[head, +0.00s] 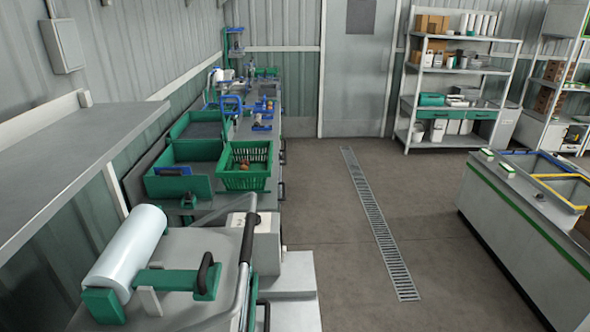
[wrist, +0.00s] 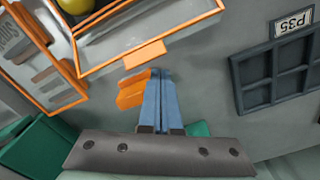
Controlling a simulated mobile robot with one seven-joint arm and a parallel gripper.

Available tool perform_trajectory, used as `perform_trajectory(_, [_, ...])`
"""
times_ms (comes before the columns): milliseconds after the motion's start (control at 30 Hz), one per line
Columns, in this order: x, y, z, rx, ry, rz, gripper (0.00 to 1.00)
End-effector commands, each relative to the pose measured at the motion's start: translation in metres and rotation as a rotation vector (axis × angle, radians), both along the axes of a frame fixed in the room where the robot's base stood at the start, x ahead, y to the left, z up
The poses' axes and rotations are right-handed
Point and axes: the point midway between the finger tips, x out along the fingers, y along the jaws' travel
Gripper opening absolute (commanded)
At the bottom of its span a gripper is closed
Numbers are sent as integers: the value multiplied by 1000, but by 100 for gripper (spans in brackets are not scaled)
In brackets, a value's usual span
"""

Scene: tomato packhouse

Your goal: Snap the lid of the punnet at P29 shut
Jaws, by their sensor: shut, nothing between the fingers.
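In the wrist view my gripper (wrist: 160,74) has its blue fingers together, with nothing between them. A clear punnet with orange edges (wrist: 150,27) is at the upper left, with a round yellow item (wrist: 76,6) inside. An orange tab (wrist: 145,53) sticks out from its near edge, just beyond my fingertips and apart from them in the picture. Orange pieces (wrist: 133,90) lie just left of the fingers; I cannot tell what they belong to. An orange-edged clear panel (wrist: 42,88) with lettering stands at the left. No P29 label is readable. The head view does not show my gripper.
In the wrist view a dark tray with compartments (wrist: 270,78) marked P35 is at the right, and green parts (wrist: 38,148) are at lower left. In the head view a green basket (head: 245,180) stands on the left bench, and the floor (head: 325,215) is clear.

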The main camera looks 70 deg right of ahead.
Motion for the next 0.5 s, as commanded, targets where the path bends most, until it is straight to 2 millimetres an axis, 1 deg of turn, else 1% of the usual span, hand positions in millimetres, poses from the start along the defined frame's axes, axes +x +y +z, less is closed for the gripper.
perform_trajectory(367, [0,0,0,0,0,0,0])
perform_trajectory(500, [-5,-2,3,0,0,-1,0])
